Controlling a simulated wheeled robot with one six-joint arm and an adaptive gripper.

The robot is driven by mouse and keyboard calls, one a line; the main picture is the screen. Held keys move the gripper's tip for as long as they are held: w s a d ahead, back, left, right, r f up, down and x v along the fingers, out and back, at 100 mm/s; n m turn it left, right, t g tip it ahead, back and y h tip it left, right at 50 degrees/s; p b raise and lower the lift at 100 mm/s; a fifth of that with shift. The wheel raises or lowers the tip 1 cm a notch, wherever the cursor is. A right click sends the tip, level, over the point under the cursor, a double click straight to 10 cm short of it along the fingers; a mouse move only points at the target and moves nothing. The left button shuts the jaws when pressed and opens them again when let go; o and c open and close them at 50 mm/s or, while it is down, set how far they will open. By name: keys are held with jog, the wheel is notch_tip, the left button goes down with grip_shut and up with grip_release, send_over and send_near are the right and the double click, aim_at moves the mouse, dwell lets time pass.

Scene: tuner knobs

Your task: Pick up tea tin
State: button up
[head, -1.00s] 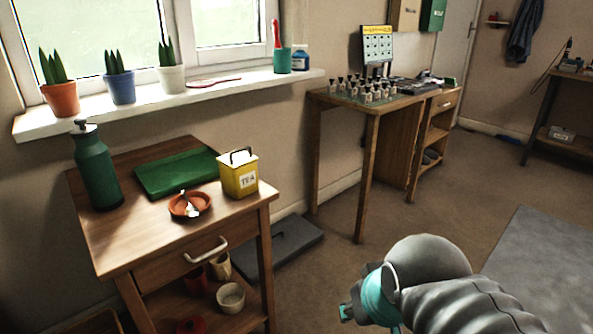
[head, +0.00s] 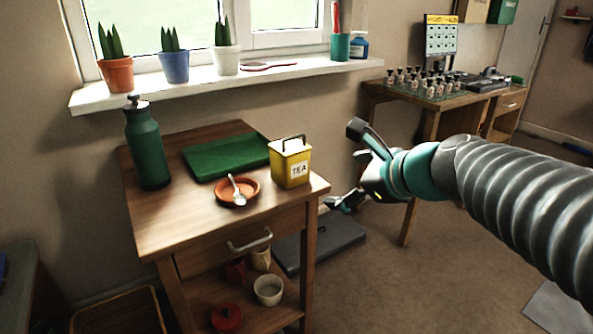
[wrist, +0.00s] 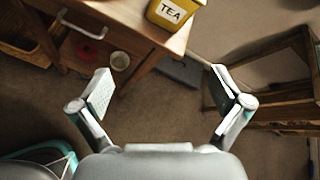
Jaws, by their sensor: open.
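The yellow tea tin (head: 291,168) stands upright on the right front corner of the small wooden table (head: 160,214). It has a dark handle on its lid and a white TEA label. My gripper (head: 346,166) is open and empty, to the right of the tin and apart from it, past the table's edge. In the wrist view the tin (wrist: 172,14) shows at the top, partly cut off, beyond the spread fingers (wrist: 160,88).
A terracotta saucer (head: 250,196) with a spoon lies left of the tin. A green tray (head: 215,158) lies behind, and a green bottle (head: 147,150) stands at the left. The windowsill (head: 290,74) with potted plants juts out above.

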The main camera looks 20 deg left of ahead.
aim_at(299, 155)
jog(key=w+a+m, duration=0.2)
jog(key=w+a, duration=0.1)
jog(key=w+a+m+y+b, duration=0.1)
jog(key=w+a+m, duration=0.1)
jog(key=w+a, duration=0.1)
jog(key=w+a+f+m, duration=0.1)
jog(key=w+a+m, duration=0.1)
jog(key=w+a, duration=0.1)
jog(key=shift+w+a+f+t+b, duration=0.1)
jog(key=shift+a+t+b, duration=0.25)
jog(key=shift+a, duration=0.55)
jog(key=shift+y, duration=0.3)
jog(key=shift+x, duration=2.7)
jog(key=shift+w, duration=0.1)
jog(key=c, duration=1.3)
